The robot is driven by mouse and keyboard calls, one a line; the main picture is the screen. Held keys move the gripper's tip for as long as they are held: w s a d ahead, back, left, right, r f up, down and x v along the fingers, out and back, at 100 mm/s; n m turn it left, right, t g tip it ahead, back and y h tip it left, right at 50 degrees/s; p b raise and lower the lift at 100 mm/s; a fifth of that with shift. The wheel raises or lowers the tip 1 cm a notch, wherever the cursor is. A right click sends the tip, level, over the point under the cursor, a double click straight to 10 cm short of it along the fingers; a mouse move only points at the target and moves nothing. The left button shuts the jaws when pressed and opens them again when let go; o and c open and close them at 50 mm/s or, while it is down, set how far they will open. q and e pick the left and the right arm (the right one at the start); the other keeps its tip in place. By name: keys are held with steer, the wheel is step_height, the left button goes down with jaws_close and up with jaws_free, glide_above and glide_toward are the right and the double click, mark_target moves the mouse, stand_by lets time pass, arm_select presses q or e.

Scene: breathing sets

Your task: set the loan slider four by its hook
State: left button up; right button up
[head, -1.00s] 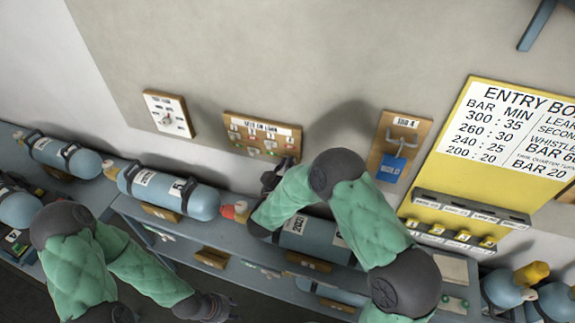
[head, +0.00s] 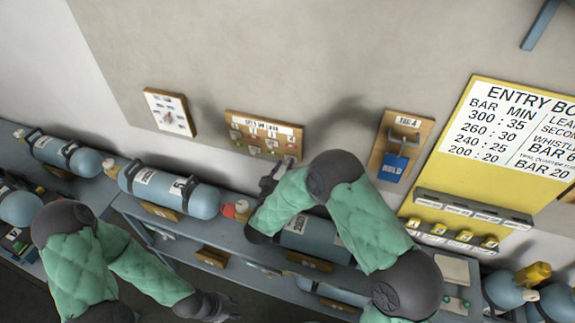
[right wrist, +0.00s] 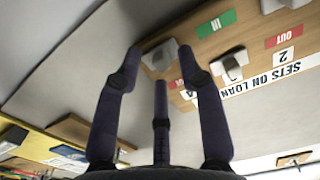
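The loan board (head: 262,130), headed "SETS ON LOAN", is on the wall with a row of sliders. It appears upside down in the right wrist view (right wrist: 255,55). There, the pale slider (right wrist: 160,56) nearest the board's left end lies beyond and between my right gripper's fingertips; I take it for slider four, and its hook is not clear. My right gripper (head: 280,170), also in the right wrist view (right wrist: 160,65), has its fingers apart at the board's lower right corner. Contact cannot be told. My left gripper (head: 215,306) is low, away from the board; its fingers are unclear.
A neighbouring slider (right wrist: 232,66) is close to the fingers. A small hook board (head: 402,145) with a blue tag (head: 394,168) is to the right. Blue cylinders (head: 170,190) lie on the shelf below. The yellow entry board (head: 500,150) stands further right.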

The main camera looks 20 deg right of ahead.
steer(key=v, duration=1)
steer(key=shift+s+a, duration=0.1)
steer(key=shift+a, duration=0.05)
